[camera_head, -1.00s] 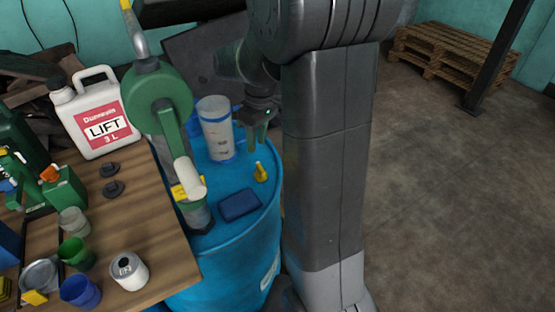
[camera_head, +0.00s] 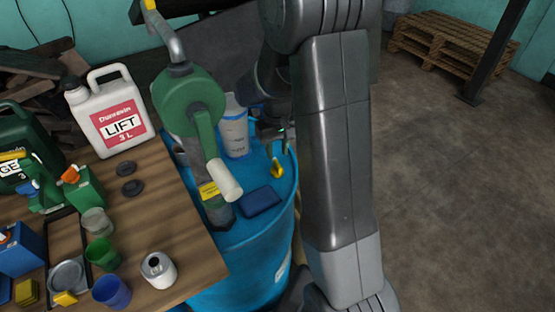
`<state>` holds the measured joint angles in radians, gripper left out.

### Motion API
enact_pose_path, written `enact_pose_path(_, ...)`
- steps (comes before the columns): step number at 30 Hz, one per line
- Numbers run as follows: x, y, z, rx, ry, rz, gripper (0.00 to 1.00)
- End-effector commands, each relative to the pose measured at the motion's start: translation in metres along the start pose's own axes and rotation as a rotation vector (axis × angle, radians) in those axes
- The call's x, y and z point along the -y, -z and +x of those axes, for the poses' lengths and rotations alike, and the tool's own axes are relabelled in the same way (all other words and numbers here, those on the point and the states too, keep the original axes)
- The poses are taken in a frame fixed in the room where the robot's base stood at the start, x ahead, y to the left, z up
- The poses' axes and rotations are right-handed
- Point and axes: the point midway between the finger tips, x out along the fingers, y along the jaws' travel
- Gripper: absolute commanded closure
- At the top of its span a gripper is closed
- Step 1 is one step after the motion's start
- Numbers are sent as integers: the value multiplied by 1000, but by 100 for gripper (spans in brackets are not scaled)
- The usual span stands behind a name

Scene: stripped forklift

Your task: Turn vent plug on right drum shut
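A blue drum (camera_head: 255,262) stands right of the table, the only drum I can make out. A small yellow vent plug (camera_head: 277,171) with an upright grip sits on its top near the right rim. I cannot tell whether a fingertip touches the plug.
A green hand pump (camera_head: 190,100) with a pale handle stands on the drum. The wooden table (camera_head: 180,225) holds cups and jugs. Open floor lies right, with a pallet (camera_head: 462,45) behind.

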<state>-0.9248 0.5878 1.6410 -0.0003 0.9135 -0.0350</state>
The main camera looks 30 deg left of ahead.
Motion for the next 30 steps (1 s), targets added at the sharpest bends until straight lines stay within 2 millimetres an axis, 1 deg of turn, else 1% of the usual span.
enact_pose_path(1, 0, -1, 10, 5, 0, 0, 67)
enact_pose_path(3, 0, -1, 22, 5, 0, 0, 67)
enact_pose_path(6, 0, 0, 35, 3, 0, 0, 67)
enact_pose_path(9, 0, 0, 44, 1, 0, 0, 67)
enact_pose_path(14, 0, 0, 50, 0, 0, 0, 67)
enact_pose_path(21, 0, 0, 51, -1, 0, 0, 67)
enact_pose_path(22, 0, 0, 51, -1, 0, 0, 71)
enact_pose_path(26, 0, 0, 50, -1, 0, 0, 97)
enact_pose_path(27, 0, 0, 50, -1, 0, 0, 100)
enact_pose_path(30, 0, 0, 50, -1, 0, 0, 100)
